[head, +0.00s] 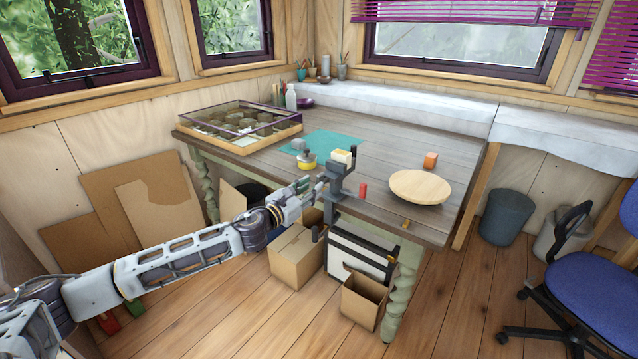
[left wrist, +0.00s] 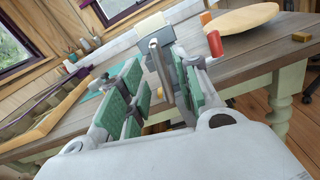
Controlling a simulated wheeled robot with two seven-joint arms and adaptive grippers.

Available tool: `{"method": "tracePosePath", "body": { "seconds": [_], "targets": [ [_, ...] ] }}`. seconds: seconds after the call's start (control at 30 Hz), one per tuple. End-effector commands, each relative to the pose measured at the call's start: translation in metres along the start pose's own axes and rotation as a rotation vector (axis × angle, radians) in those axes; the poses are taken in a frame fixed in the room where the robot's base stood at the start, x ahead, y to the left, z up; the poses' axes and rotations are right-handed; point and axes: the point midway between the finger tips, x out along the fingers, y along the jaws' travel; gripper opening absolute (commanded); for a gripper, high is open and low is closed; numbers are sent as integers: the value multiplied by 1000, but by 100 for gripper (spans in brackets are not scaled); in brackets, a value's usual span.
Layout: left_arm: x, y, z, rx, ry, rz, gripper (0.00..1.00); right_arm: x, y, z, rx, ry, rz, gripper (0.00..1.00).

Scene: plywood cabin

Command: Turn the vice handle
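The grey vice (head: 335,187) is fixed at the front edge of the wooden table (head: 400,150); a pale block (head: 342,156) sits at its top. In the left wrist view a grey metal bar, which looks like the vice handle (left wrist: 159,68), stands slightly tilted between my finger pads. My left gripper (head: 310,185) reaches the vice from the left. Its green-padded fingers (left wrist: 157,80) are apart, on either side of the bar, with gaps visible; the right one looks nearer. Any contact deeper between the fingers is hidden. My right gripper is in neither view.
A red cylinder (head: 363,190), a round wooden plate (head: 420,186) and an orange block (head: 430,160) are right of the vice. A yellow round item (head: 307,162) stands left of it. Cardboard boxes (head: 294,258) are below the table edge. A blue chair (head: 595,290) stands right.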

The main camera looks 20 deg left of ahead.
Motion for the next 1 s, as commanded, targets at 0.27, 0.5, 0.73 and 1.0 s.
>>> {"method": "tracePosePath", "body": {
  "seconds": [0.27,0.5,0.73,1.0],
  "targets": [
    [23,-1,1,0,-1,-1,32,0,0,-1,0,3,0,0],
    [40,0,0,0,0,0,32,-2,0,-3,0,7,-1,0],
    [47,-1,0,-1,0,-1,32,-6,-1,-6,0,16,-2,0],
    [47,-1,0,0,0,-1,32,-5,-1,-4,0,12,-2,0]
  ]
}}
